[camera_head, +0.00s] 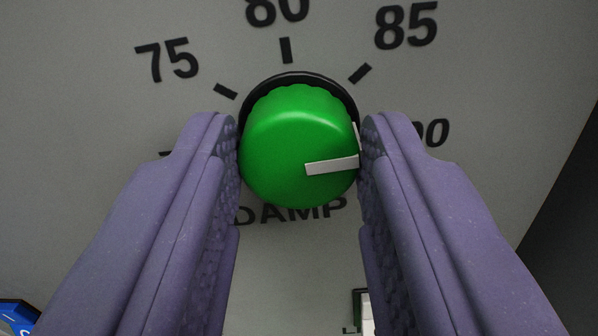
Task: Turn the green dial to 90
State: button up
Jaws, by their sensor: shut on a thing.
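The green dial (285,130) sits in the middle of the camera_head view on a grey panel, with a dark ring behind its upper edge. A white pointer line (332,165) on its face points right and very slightly up, toward the right finger. My gripper (299,150) is shut on the dial, with one purple finger against its left side and one against its right. The label at the right (435,132) is partly hidden by the right finger; its visible part fits 90. Its tick is hidden, so exact alignment cannot be told.
The grey panel (500,100) carries the marks 75 (167,61), 80 (277,10) and 85 (406,26), with DAMP printed below the dial. A blue item (15,318) shows at the lower left corner. A dark area lies beyond the panel's right edge.

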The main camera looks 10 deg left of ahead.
jog(key=shift+f+m+p, duration=0.15)
jog(key=shift+m+p, duration=0.45)
jog(key=shift+m, duration=0.6)
jog(key=shift+s+f, duration=0.1)
jog(key=o, duration=1)
jog(key=shift+o, duration=0.2)
jog(key=s+d, duration=0.1)
jog(key=s, duration=0.6)
jog(key=shift+s, duration=0.35)
jog(key=shift+d, duration=0.1)
